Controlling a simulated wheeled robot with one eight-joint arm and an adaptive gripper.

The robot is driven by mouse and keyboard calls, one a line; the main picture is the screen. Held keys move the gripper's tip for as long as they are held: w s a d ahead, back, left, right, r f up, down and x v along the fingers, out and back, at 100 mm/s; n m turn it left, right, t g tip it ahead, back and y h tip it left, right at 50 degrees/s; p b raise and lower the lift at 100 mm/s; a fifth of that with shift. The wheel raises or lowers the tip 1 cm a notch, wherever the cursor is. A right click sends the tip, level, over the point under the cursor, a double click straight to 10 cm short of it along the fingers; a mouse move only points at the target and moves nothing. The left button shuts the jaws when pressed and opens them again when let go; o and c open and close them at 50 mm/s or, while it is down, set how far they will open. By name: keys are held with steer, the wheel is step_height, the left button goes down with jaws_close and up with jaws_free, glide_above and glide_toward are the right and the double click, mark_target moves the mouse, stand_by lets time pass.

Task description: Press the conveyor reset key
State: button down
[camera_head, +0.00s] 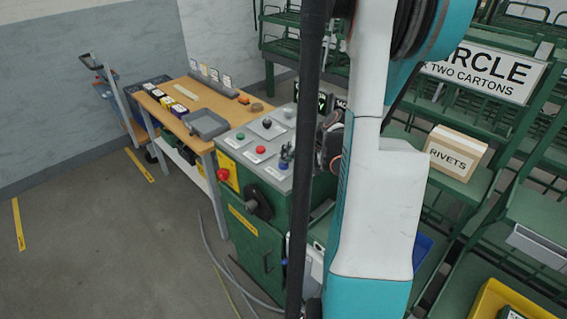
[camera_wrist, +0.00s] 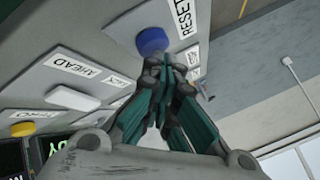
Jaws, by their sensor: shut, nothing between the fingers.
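The reset key is a round blue button (camera_wrist: 152,41) beside a white label reading RESET (camera_wrist: 183,18) in the wrist view. My gripper (camera_wrist: 168,65) is shut and empty, with its fingertips together close to the blue button. The fingertips overlap the button's lower edge in the picture, and I cannot tell whether they touch it. In the head view the grey control panel (camera_head: 247,156) tops a green cabinet.
The panel also carries a green button (camera_head: 240,136), a red button (camera_head: 260,149) and a black knob (camera_head: 267,123). A red mushroom button (camera_head: 222,174) sits on the cabinet's side. A wooden bench (camera_head: 183,92) with a grey tray (camera_head: 207,124) adjoins it. Green racks (camera_head: 500,150) stand right.

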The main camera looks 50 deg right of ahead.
steer(key=shift+r+p, duration=0.4)
steer(key=shift+r, duration=0.35)
steer(key=shift+r, duration=0.1)
step_height(320, 180, up, 5)
steer(key=p, duration=0.3)
stand_by(0.8)
